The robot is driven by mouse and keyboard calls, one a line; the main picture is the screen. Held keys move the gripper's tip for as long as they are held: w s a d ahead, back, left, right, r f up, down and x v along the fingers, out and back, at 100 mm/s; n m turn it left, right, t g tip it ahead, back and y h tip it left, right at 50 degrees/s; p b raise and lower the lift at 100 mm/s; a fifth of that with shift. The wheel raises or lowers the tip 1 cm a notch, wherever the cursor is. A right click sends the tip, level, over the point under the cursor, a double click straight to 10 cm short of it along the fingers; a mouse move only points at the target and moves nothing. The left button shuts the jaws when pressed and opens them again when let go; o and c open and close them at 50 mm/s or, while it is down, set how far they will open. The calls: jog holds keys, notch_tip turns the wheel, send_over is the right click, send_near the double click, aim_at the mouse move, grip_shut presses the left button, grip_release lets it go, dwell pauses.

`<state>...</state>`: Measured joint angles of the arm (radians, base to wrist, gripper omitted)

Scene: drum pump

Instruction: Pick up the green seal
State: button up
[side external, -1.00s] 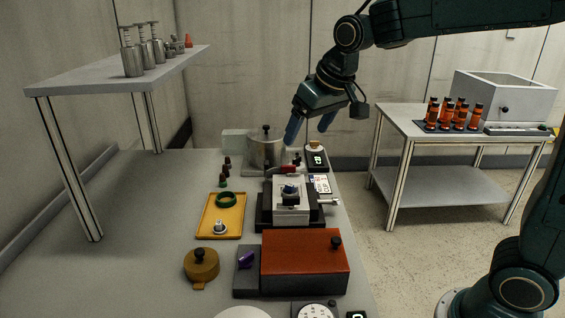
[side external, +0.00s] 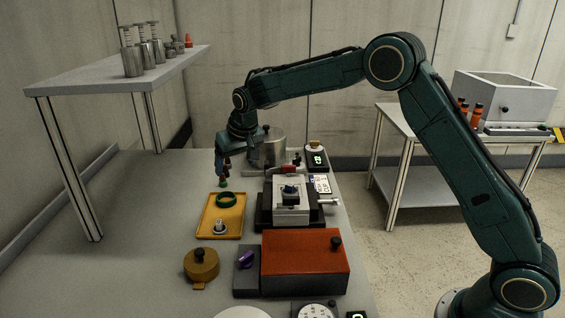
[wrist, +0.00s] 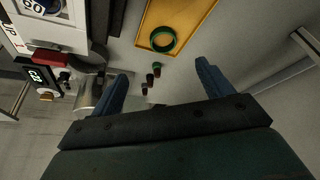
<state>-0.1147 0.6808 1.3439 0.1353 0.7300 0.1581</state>
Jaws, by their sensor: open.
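The green seal, a dark green ring (side external: 226,199), lies on the yellow tray (side external: 205,230). In the wrist view the green ring (wrist: 163,39) also lies on the yellow tray (wrist: 186,46), above the gap between my fingers.
A metal pot (side external: 268,150) stands right of my gripper. A white-and-black fixture (side external: 291,212) is right of the tray.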

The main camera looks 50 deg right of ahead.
jog(key=shift+w+a+f, duration=0.15)
jog(key=shift+w+f, duration=0.4)
jog(key=shift+f, duration=0.25)
jog(key=shift+f, duration=0.1)
send_near(228, 195)
jog(key=shift+s+a+f, duration=0.6)
jog(key=shift+a+f, duration=0.25)
jog(key=shift+f, duration=0.05)
jog(key=shift+f, duration=0.1)
jog(key=shift+x, duration=2.5)
jog(key=shift+a, duration=0.1)
jog(key=c, duration=1.1)
